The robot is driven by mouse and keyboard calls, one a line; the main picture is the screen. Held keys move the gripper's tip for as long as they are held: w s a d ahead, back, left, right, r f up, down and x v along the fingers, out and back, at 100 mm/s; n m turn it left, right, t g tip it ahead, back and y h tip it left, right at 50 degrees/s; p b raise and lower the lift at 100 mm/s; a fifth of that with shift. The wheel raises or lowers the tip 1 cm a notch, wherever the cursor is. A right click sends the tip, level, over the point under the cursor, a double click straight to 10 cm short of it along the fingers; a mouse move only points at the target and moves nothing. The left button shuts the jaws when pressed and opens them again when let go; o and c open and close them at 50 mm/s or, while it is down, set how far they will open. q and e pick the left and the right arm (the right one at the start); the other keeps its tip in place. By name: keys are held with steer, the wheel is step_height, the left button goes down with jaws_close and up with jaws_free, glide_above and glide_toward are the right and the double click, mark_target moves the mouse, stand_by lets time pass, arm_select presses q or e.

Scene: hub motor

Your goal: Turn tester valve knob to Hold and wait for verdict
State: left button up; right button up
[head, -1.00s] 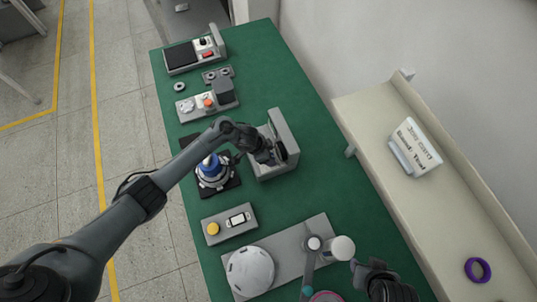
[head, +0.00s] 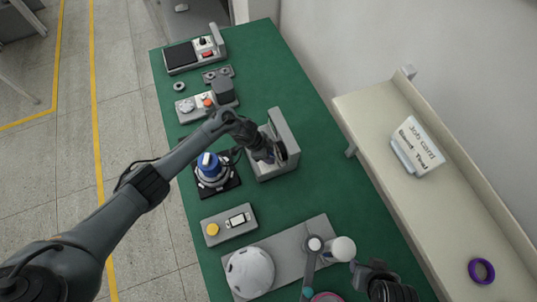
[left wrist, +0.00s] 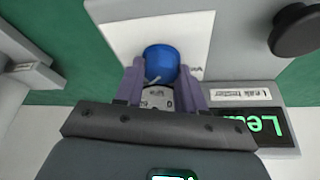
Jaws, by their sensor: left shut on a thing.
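The leak tester (head: 283,130) is a grey box with an upright panel in the middle of the green bench. In the left wrist view, its blue valve knob (left wrist: 161,62) sits on a white label plate (left wrist: 196,32). My left gripper (left wrist: 160,75) is shut on this knob, one purple finger on each side. The text by the knob is mostly hidden. The tester's dark display (left wrist: 262,126) shows green letters, cut off at "Lea". My right gripper (head: 375,268) is low in the head view, near a white cylinder; its jaws are not clear.
A blue-topped round unit (head: 210,168) stands on a black base beside the tester. A grey box with a yellow button (head: 212,229) and a white dome (head: 250,270) are nearer. Control boxes stand at the far end. A shelf holds a card (head: 418,147) and purple ring (head: 481,270).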

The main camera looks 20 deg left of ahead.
arm_select(q)
steer(key=shift+m, duration=0.6)
arm_select(e)
steer(key=shift+f, duration=0.4)
arm_select(q)
steer(key=o, duration=1.1)
steer(key=shift+c, duration=0.2)
arm_select(e)
steer(key=shift+d, duration=0.15)
arm_select(q)
steer(key=p+v, duration=0.1)
steer(key=v, duration=0.9)
steer(key=shift+w+a+r, duration=0.15)
steer(key=shift+a+r, duration=0.15)
steer(key=shift+r, duration=0.05)
arm_select(e)
steer(key=shift+r, duration=0.7)
